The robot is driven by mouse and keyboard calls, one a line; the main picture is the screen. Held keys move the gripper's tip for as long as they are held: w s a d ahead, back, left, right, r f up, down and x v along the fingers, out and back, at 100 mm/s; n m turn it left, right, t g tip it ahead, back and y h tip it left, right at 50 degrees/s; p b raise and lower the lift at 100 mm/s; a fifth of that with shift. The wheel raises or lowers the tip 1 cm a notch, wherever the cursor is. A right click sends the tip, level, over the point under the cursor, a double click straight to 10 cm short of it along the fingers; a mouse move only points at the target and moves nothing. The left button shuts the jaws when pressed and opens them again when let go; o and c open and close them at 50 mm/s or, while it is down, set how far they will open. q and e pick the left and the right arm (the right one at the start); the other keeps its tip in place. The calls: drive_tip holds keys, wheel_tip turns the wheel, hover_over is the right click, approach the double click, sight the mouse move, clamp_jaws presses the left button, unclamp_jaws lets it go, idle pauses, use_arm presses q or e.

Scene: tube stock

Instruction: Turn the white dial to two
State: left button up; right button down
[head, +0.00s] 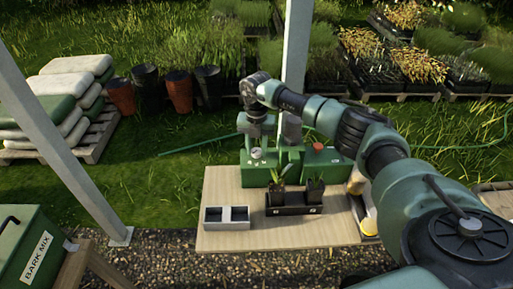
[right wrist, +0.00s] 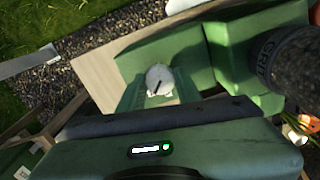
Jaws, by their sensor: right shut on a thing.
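The white dial (head: 257,153) is on the front left of a green machine (head: 258,178) at the back of the wooden table. It also shows in the right wrist view (right wrist: 160,76), with a dark pointer line on its face; I cannot read any numbers around it. My right gripper (head: 257,145) comes down from above and is shut on the white dial. My left gripper is not in view.
On the table (head: 215,185) stand a grey two-part tray (head: 227,217) and a black planter (head: 292,204) with seedlings. A red knob (head: 318,146) is at the machine's right. A green bark mix box (head: 32,250) is at lower left. A post (head: 296,50) rises behind.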

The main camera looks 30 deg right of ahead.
drive_tip(key=n+b, duration=0.2)
drive_tip(key=n, duration=0.2)
drive_tip(key=shift+f, duration=0.15)
drive_tip(key=n+b, duration=0.2)
drive_tip(key=n, duration=0.2)
drive_tip(key=shift+n+b, duration=0.3)
drive_tip(key=shift+n, duration=0.1)
drive_tip(key=n+b, duration=0.1)
drive_tip(key=n, duration=0.3)
drive_tip(key=shift+n+b, duration=0.9)
drive_tip(key=shift+n, duration=1.6)
drive_tip(key=shift+r, duration=0.2)
drive_tip(key=c, duration=1)
unclamp_jaws()
drive_tip(key=shift+o, duration=0.2)
